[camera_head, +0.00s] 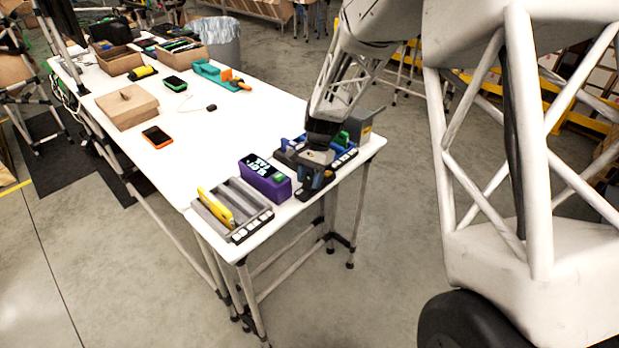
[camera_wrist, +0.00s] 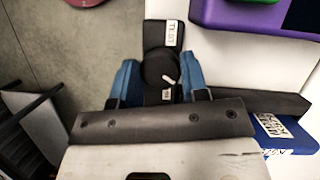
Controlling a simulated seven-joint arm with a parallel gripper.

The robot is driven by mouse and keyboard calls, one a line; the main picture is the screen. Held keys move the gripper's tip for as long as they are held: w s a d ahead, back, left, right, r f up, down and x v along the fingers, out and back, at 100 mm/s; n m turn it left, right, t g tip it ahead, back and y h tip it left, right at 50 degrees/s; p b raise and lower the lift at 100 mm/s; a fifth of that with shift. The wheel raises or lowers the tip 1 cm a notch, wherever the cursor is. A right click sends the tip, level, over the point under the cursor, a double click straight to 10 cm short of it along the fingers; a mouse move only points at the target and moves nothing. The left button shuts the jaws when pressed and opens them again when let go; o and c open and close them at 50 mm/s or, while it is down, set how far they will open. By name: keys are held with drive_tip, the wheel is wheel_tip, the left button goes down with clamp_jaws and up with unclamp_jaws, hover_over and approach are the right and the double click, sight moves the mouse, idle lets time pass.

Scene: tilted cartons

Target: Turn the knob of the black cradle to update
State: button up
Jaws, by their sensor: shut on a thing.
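The black cradle (camera_wrist: 162,34) shows in the wrist view as a narrow black block with a round black knob (camera_wrist: 158,68). A white pointer mark on the knob points toward the lower right of the picture. A white label that seems to read TEST sits above the knob; a smaller label below it is too small to read. My gripper (camera_wrist: 160,78) has its blue fingers on either side of the knob and is shut on it. In the head view my gripper (camera_head: 316,182) is low at the table's near right end, covering most of the black cradle (camera_head: 306,195).
A purple device (camera_head: 265,178) stands just left of my gripper. A grey rack (camera_head: 242,206) holds a yellow device. A blue rack (camera_head: 286,152) stands close behind my gripper. The white table (camera_head: 185,180) ends just beside the cradle. A closed carton (camera_head: 126,106) lies farther left.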

drive_tip(key=shift+m+t, duration=0.3)
drive_tip(key=shift+m, duration=0.8)
drive_tip(key=shift+y, duration=0.3)
drive_tip(key=o, duration=0.7)
drive_tip(key=shift+c, duration=0.2)
drive_tip(key=shift+d+r, duration=0.1)
drive_tip(key=v, duration=0.7)
drive_tip(key=shift+r, duration=0.25)
drive_tip(key=shift+d, duration=0.1)
